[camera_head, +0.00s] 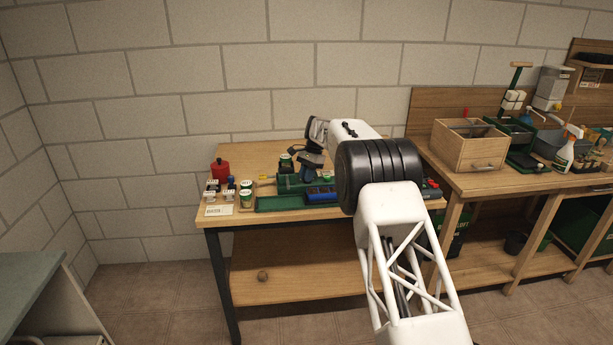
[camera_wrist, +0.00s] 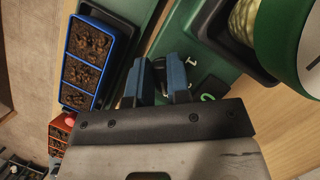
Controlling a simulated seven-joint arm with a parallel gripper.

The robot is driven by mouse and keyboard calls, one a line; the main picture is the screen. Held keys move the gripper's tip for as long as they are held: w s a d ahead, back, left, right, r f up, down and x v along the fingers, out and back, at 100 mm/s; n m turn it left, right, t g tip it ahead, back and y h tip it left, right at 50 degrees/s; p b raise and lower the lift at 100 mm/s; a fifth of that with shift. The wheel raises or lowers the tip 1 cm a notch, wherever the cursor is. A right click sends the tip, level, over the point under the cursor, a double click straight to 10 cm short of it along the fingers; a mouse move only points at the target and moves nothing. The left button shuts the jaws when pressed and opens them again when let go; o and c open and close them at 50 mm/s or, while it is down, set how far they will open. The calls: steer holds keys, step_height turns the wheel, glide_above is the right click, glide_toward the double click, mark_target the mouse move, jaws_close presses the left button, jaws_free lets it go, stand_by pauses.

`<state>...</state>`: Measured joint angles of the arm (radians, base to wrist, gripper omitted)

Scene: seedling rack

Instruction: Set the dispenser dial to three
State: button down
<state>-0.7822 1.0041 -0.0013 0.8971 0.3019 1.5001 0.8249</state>
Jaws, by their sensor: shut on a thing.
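In the wrist view my gripper (camera_wrist: 159,76) has its two blue-tipped fingers close together, shut on a small grey part between them that looks like the dial (camera_wrist: 160,67). The fingers hide most of it, and its setting cannot be read. They are over a dark green body (camera_wrist: 222,72), seemingly the dispenser. A light green mark (camera_wrist: 207,97) and small pale marks (camera_wrist: 191,61) show beside the fingers; I cannot read a number. In the head view my gripper (camera_head: 311,168) reaches low over the green equipment (camera_head: 288,183) on the left table.
In the wrist view a blue tray with soil cells (camera_wrist: 70,98) lies left of my gripper, and a large green-and-white round container (camera_wrist: 308,45) stands close at right. In the head view a red canister (camera_head: 220,170) and small pots (camera_head: 246,194) stand at the table's left end.

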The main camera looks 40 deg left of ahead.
steer(key=shift+f, duration=0.25)
steer(key=c, duration=1.1)
jaws_free()
steer(key=shift+r, duration=0.1)
steer(key=v, duration=0.7)
steer(key=shift+w+r, duration=0.15)
steer(key=shift+r, duration=0.2)
steer(key=shift+d, duration=0.15)
